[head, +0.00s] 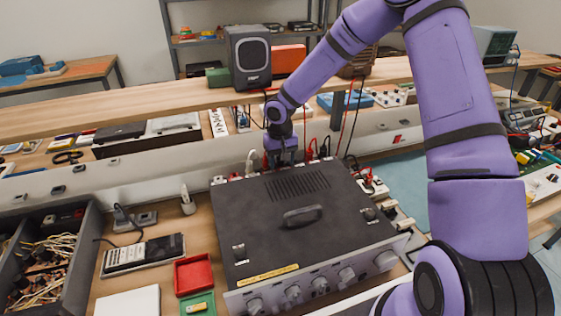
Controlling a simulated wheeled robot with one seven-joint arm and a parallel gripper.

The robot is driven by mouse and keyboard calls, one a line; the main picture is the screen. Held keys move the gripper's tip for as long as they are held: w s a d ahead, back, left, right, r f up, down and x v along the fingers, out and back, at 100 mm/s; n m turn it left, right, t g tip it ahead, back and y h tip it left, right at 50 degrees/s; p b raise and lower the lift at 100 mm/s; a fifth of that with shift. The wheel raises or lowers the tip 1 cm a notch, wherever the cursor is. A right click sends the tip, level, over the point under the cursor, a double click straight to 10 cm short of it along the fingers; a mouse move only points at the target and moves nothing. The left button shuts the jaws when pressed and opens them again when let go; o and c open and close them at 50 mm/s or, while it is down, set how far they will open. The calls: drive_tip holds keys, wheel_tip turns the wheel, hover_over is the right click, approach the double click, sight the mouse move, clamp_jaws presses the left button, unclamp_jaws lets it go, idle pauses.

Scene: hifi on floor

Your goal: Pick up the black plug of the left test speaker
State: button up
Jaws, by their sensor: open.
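The left test speaker (249,58), dark with a grey round cone, stands on the raised shelf. My gripper (283,160) points down at the back edge of the dark amplifier-like box (300,215), below and right of that speaker. It is open; its fingertips are small and dark against the plugs behind. A row of plugs stands along that back edge: a white plug (252,160) and a red plug (266,161) left of my gripper, and a red plug (311,149) and a black plug (325,147) to its right. I cannot tell which black plug belongs to the left speaker; my gripper may hide one.
The wooden shelf (170,108) crosses behind my arm, with a brown second speaker (357,62) on it. Red and black cables hang close right of my gripper.

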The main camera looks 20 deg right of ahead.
drive_tip(key=shift+c, duration=0.2)
drive_tip(key=c, duration=0.9)
drive_tip(key=shift+r, duration=0.1)
drive_tip(key=shift+r, duration=0.55)
wheel_tip(320, 180, up, 2)
drive_tip(key=shift+r, duration=0.1)
drive_tip(key=s, duration=0.5)
drive_tip(key=s+r, duration=0.1)
drive_tip(key=s, duration=0.4)
drive_tip(key=s+d, duration=0.1)
drive_tip(key=s, duration=0.4)
drive_tip(key=shift+s+r, duration=0.1)
drive_tip(key=shift+r, duration=0.2)
drive_tip(key=w+d+r, duration=0.1)
drive_tip(key=w+d, duration=0.1)
drive_tip(key=w, duration=0.6)
drive_tip(key=w+d+r, duration=0.1)
drive_tip(key=w+d, duration=0.1)
drive_tip(key=w, duration=0.5)
drive_tip(key=shift+w+f, duration=0.1)
drive_tip(key=shift+f, duration=2.4)
